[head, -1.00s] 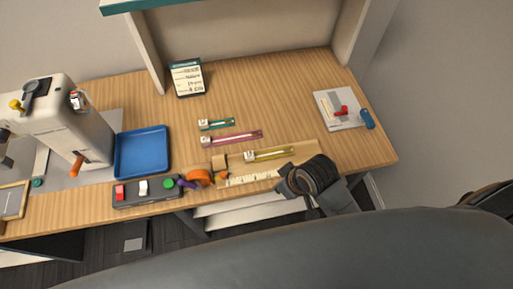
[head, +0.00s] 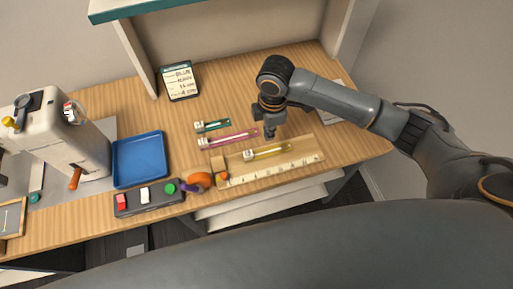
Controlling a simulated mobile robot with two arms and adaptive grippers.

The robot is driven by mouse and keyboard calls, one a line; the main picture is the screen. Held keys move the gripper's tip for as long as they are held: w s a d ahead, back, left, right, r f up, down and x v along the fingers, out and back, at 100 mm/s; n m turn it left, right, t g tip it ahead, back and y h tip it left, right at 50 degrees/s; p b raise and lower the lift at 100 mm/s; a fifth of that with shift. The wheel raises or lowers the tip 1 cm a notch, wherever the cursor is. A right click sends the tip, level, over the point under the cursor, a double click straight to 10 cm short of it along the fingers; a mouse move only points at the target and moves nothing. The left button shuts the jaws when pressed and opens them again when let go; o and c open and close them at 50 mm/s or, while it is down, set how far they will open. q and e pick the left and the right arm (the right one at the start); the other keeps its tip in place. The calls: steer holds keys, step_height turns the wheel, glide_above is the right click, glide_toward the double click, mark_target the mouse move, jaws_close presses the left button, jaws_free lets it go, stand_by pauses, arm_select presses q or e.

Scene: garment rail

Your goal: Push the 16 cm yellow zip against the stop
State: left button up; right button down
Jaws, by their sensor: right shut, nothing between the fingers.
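The yellow zip (head: 272,151) lies on the wooden measuring board, its white tag end pointing left. The stop looks to be the small wooden block (head: 218,164) at the board's left end. A gap of bare board shows between the zip's tag end and this block. My right gripper (head: 269,138) points down just behind the middle of the yellow zip. Its fingers are shut and empty. I cannot tell whether the tips touch the board. My left gripper is not in view.
The measuring board (head: 305,146) has a ruler scale (head: 275,174) along its front. A pink zip (head: 230,138) and a teal zip (head: 213,126) lie behind it. A blue tray (head: 140,158), a button box (head: 146,197) and a sewing machine (head: 60,128) stand left.

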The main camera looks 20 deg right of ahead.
mark_target(257, 155)
steer(key=f, duration=0.3)
steer(key=f+p, duration=0.1)
steer(key=f, duration=0.5)
steer(key=shift+w+d+f, duration=0.1)
steer(key=shift+d+f, duration=0.15)
steer(key=shift+d, duration=0.15)
steer(key=a+p, duration=0.1)
steer(key=a, duration=0.2)
steer(key=shift+a, duration=0.2)
steer(key=shift+a+p, duration=0.3)
steer(key=shift+a, duration=0.05)
steer(key=a, duration=0.6)
steer(key=shift+a+p, duration=0.2)
steer(key=shift+p, duration=0.1)
steer(key=shift+d, duration=0.2)
